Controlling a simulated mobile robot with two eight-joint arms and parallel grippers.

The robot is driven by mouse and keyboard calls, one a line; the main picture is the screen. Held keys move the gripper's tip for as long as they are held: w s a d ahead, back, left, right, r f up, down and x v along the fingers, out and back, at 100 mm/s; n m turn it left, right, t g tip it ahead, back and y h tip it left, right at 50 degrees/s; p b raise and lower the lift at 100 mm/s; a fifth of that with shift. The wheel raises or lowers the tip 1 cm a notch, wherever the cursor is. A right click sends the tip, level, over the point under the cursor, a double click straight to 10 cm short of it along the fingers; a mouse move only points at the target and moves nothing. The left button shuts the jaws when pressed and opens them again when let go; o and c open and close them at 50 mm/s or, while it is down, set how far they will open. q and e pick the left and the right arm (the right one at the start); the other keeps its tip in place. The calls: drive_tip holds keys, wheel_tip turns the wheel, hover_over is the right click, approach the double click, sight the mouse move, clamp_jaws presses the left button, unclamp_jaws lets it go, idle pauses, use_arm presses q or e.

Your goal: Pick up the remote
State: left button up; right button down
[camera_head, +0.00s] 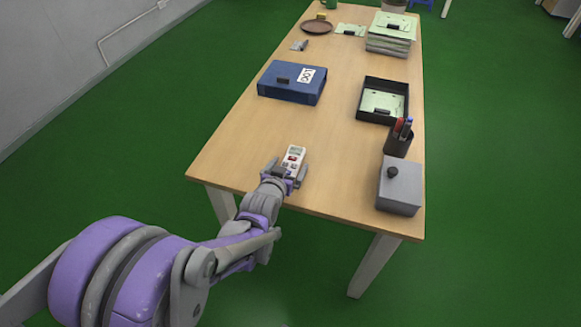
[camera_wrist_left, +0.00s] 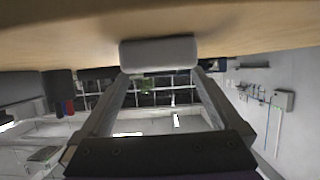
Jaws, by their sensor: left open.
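The white remote (camera_head: 293,158), with a small screen and red markings, lies near the table's front edge in the head view. My left gripper (camera_head: 286,172) is open at its near end, with one finger on each side of it. In the left wrist view, which is upside down, the pale end of the remote (camera_wrist_left: 158,53) shows just beyond the fingertips of my left gripper (camera_wrist_left: 160,72). I cannot tell whether the fingers touch it. My right gripper is not in view.
The wooden table (camera_head: 235,150) also holds a blue box (camera_head: 275,90), a black tray (camera_head: 362,115), a pen cup (camera_head: 397,145) and a grey box with a black knob (camera_head: 400,190). A paper stack (camera_head: 390,45) stands farther back. The table around the remote is clear.

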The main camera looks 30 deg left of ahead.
sight(292, 160)
use_arm(q)
drive_tip(key=x, duration=0.4)
drive_tip(key=shift+w+a+f+b, duration=0.1)
drive_tip(key=shift+w+a+b, duration=0.1)
drive_tip(key=shift+b, duration=0.1)
drive_tip(key=shift+s, duration=0.1)
clamp_jaws()
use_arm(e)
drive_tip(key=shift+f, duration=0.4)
